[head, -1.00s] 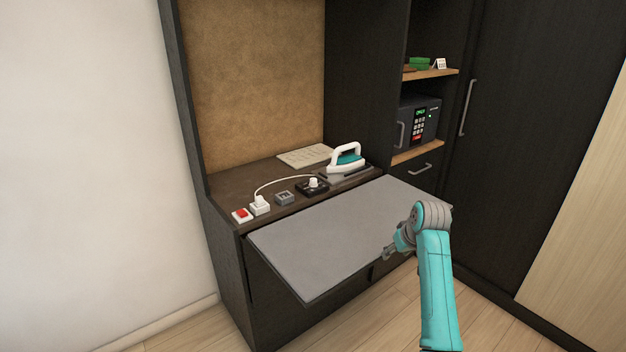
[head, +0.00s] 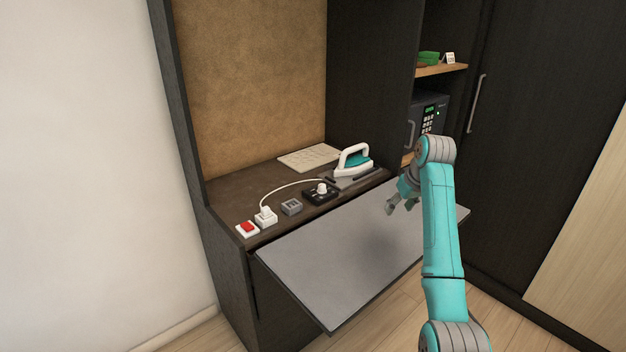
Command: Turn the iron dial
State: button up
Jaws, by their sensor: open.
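The iron dial (head: 321,188) is a white knob on a small black box (head: 317,197) on the dark vanity top. The iron (head: 354,162), teal with a white handle, rests on a dark stand behind and to the right of the dial. My gripper (head: 391,208) is open and empty. It is above the grey fold-out board, to the right of the dial and apart from it. My arm covers part of the board's right side.
The grey board (head: 330,260) juts out in front of the vanity top. A red switch (head: 247,228), a white plug in a socket (head: 265,216) and a small grey box (head: 291,207) stand left of the dial. A white cord arcs behind them. A safe (head: 430,112) is at right.

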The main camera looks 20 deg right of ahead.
aim_at(322, 188)
jog(key=i+j, duration=0.25)
jog(key=i, duration=0.25)
jog(key=i+j, duration=0.3)
jog(key=i, duration=0.15)
